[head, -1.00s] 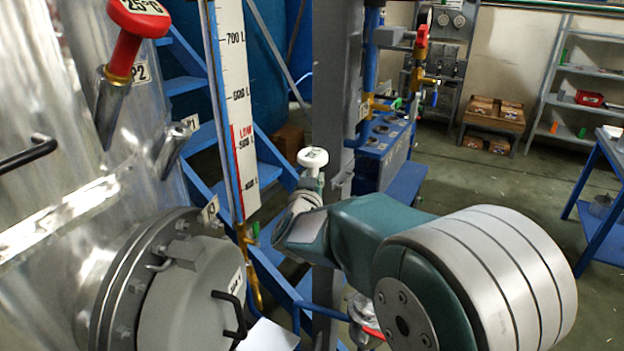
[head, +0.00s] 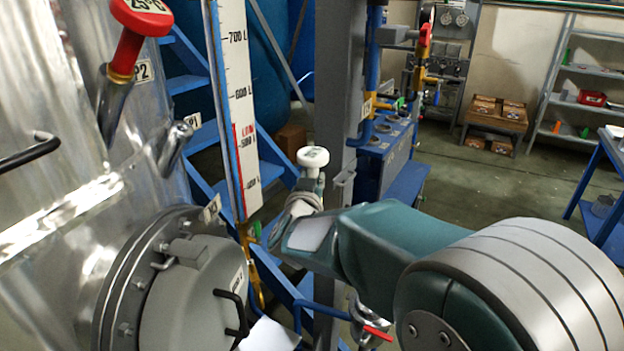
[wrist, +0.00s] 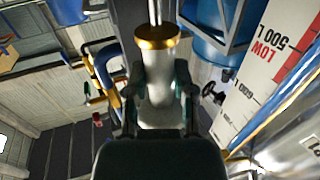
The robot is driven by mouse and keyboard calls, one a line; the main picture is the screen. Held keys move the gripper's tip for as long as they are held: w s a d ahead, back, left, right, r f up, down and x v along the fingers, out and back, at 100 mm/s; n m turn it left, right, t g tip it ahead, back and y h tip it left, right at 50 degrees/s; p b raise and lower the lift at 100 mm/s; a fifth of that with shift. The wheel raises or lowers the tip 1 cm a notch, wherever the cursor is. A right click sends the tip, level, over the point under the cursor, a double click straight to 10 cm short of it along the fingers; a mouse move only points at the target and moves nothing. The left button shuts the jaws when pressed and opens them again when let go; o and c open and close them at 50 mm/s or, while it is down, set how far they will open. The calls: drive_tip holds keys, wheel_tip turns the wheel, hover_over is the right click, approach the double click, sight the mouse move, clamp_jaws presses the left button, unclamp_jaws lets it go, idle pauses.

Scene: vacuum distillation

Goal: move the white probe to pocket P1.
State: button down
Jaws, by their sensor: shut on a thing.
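The white probe (head: 313,157) stands upright in my gripper (head: 305,190) near the middle of the head view, its white round top uppermost. In the wrist view the probe's pale body (wrist: 160,100) with a brass collar and thin metal stem sits between the two fingers of my gripper (wrist: 158,88), which are shut on it. Pocket P1 (head: 173,148) is a slanted metal tube on the steel vessel, left of the probe and apart from it. The P1 label (head: 192,122) shows beside it.
A red probe (head: 131,42) sits in pocket P2 (head: 112,100), up and left of P1. A level scale (head: 240,110) and blue stairs (head: 200,140) stand between the vessel and my gripper. A grey column (head: 340,110) is close behind. A flanged manway (head: 190,285) juts out below.

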drive_tip(key=shift+s+a+r, duration=0.15)
drive_tip(key=shift+s+r, duration=0.25)
drive_tip(key=shift+s, duration=0.3)
